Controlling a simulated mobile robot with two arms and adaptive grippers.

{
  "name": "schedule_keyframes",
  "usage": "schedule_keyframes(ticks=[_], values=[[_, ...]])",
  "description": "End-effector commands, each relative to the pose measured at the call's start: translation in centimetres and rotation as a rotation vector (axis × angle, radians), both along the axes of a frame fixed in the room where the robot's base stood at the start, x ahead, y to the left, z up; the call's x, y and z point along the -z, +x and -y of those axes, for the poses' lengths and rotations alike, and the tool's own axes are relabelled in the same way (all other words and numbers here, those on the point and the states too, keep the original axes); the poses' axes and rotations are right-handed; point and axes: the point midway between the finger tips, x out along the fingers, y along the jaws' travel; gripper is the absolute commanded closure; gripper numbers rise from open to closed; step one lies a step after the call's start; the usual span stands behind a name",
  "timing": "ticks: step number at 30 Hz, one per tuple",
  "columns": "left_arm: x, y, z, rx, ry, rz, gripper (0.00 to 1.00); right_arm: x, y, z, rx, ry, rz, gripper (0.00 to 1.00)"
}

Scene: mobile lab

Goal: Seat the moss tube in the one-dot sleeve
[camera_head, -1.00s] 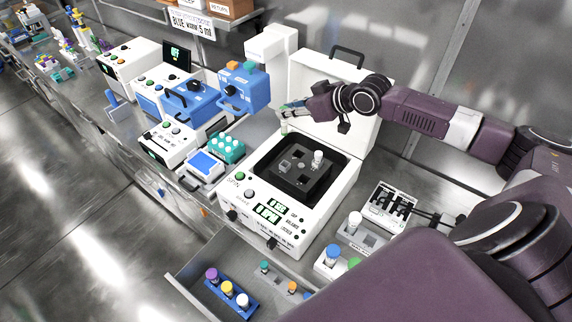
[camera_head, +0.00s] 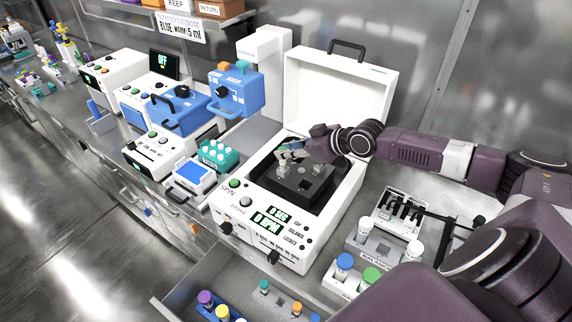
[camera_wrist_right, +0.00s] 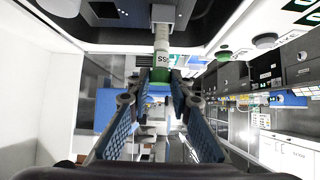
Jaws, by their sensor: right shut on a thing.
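My right gripper (camera_head: 290,153) is over the dark rotor (camera_head: 314,196) inside the open white centrifuge. In the right wrist view its blue-padded fingers (camera_wrist_right: 160,108) are shut on the moss tube (camera_wrist_right: 162,55), a pale tube with a green cap and a partly readable label. The tube's far end points toward a dark part of the rotor, and I cannot tell whether it is inside a sleeve. In the head view a pale sleeve or tube part (camera_head: 283,171) shows just below the fingers. No dot marks can be read, and my right wrist hides the rotor's far side. My left gripper is out of view.
The raised centrifuge lid (camera_head: 335,95) stands behind my right arm. A blue device (camera_head: 236,92) and a teal rack (camera_head: 219,154) are to the left. An open drawer with capped tubes (camera_head: 205,297) is in front. Racks with white, blue and green caps (camera_head: 371,275) are at right.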

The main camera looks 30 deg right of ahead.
Motion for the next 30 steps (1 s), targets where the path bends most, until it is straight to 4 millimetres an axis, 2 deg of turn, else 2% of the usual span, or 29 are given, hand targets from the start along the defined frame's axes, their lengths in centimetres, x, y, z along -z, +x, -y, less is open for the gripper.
schedule_keyframes(ticks=[3,8,22,23,27,30], values=[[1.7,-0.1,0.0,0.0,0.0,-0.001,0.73,1.9,-0.2,0.1,-0.001,-0.001,-0.002,1.0],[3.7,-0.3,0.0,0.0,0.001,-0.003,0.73,3.9,-0.4,0.3,-0.002,0.001,0.0,1.0],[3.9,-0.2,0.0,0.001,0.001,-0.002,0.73,4.4,-0.4,0.4,-0.002,0.0,0.0,1.0],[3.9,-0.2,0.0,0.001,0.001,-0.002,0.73,4.4,-0.4,0.4,-0.002,0.0,0.0,0.8],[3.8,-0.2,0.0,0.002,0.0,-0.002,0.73,4.3,-0.4,0.4,-0.002,0.0,-0.001,0.64],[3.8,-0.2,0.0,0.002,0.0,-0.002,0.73,4.3,-0.4,0.4,-0.002,0.0,-0.001,0.64]])
